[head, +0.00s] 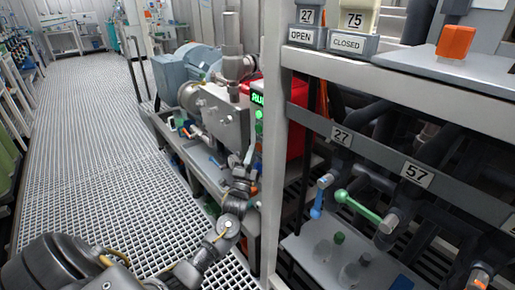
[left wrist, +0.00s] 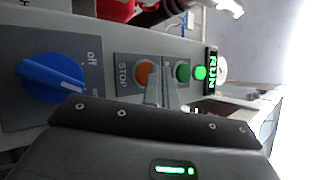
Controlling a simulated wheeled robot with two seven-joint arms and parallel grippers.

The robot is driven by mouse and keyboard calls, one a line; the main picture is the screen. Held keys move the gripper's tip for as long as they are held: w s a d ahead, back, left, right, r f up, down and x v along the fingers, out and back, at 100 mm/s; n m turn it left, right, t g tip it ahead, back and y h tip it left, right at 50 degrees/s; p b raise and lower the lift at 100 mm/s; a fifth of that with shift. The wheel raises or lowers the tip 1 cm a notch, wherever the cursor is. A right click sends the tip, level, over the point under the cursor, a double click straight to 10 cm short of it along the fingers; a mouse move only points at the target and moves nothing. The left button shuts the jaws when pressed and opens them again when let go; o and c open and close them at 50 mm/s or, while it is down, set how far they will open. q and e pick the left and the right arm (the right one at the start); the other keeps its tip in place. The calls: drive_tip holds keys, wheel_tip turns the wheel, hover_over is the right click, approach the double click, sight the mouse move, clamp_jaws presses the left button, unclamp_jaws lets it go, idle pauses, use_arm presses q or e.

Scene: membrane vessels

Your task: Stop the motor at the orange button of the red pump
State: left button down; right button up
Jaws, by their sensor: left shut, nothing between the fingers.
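The red pump's red housing (head: 296,130) shows behind the white frame post in the head view, with a lit green RUN display (head: 257,98) on its panel. The left wrist view shows the panel close up and turned sideways. The orange button (left wrist: 143,73) sits beside the word STOP, and a green button (left wrist: 183,71) is next to it. The RUN display (left wrist: 212,70) is lit. My left gripper (left wrist: 161,72) is shut and empty, its tips in front of the panel at the orange button's green-button side. Contact cannot be told. My left gripper also shows below the panel in the head view (head: 248,158). My right gripper is out of view.
A blue rotary switch (left wrist: 52,78) marked off is on the same panel. The white post (head: 277,180) stands close right of my left arm. A valve rack with a green lever (head: 358,207) and a blue lever (head: 318,200) is at right. The grated walkway (head: 90,150) is clear.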

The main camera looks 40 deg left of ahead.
use_arm(q)
drive_tip(key=shift+w+d, duration=0.15)
drive_tip(key=shift+w, duration=0.25)
idle(0.5)
drive_tip(key=shift+s, duration=0.1)
drive_tip(key=shift+s+a+p, duration=0.25)
drive_tip(key=shift+s+p, duration=0.25)
drive_tip(key=shift+s, duration=0.2)
drive_tip(key=s+p, duration=0.1)
drive_tip(key=s, duration=0.1)
drive_tip(key=s+a+p, duration=0.1)
drive_tip(key=s, duration=0.1)
drive_tip(key=shift+s+a+p, duration=0.2)
drive_tip(key=shift+s+p, duration=0.15)
drive_tip(key=shift+s, duration=0.05)
idle(0.9)
